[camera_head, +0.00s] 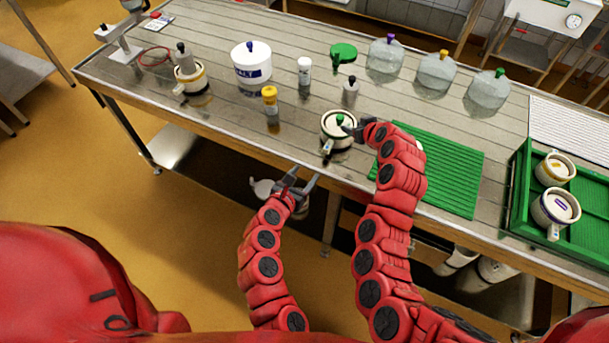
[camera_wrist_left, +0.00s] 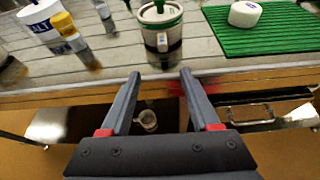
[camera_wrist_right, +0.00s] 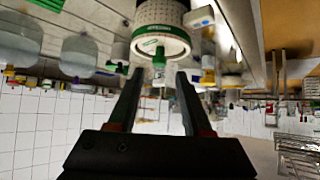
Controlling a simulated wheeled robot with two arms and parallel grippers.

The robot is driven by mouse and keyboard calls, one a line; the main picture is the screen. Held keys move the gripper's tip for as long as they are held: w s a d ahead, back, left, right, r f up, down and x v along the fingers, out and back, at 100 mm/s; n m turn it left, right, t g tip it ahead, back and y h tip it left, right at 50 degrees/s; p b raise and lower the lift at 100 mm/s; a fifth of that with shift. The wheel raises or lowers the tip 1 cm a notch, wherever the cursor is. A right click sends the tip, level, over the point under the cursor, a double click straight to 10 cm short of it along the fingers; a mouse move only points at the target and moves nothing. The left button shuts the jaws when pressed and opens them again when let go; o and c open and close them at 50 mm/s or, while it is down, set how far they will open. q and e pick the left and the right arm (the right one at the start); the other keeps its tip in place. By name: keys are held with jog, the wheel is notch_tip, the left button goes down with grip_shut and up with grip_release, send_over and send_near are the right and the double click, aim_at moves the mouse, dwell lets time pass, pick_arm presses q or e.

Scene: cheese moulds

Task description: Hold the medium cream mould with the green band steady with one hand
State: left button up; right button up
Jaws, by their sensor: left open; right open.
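The medium cream mould with the green band (camera_head: 338,139) stands upright near the table's front edge. A green knob (camera_head: 340,118) tops it and its handle (camera_wrist_left: 162,43) faces the front. My left gripper (camera_head: 296,180) is open and empty, in front of the table edge and short of the mould; in the left wrist view the mould lies straight ahead between its fingers (camera_wrist_left: 161,74). My right gripper (camera_head: 352,130) is open at the mould's right upper side. In the right wrist view the green knob (camera_wrist_right: 159,58) shows just beyond its fingertips (camera_wrist_right: 160,75); contact is unclear.
A green ribbed mat (camera_head: 450,170) lies right of the mould, with a white round piece (camera_wrist_left: 244,13) on it. A grey-topped weight (camera_head: 349,92), yellow-capped bottle (camera_head: 270,105) and salt tub (camera_head: 251,68) stand nearby. A green crate (camera_head: 519,190) with two moulds is at right.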

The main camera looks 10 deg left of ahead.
aim_at(326, 152)
pick_arm(q)
jog(key=x, duration=1.6)
jog(key=shift+s+d, duration=0.15)
jog(key=shift+d, duration=0.2)
jog(key=shift+w+f, duration=0.3)
jog(key=shift+w, duration=0.35)
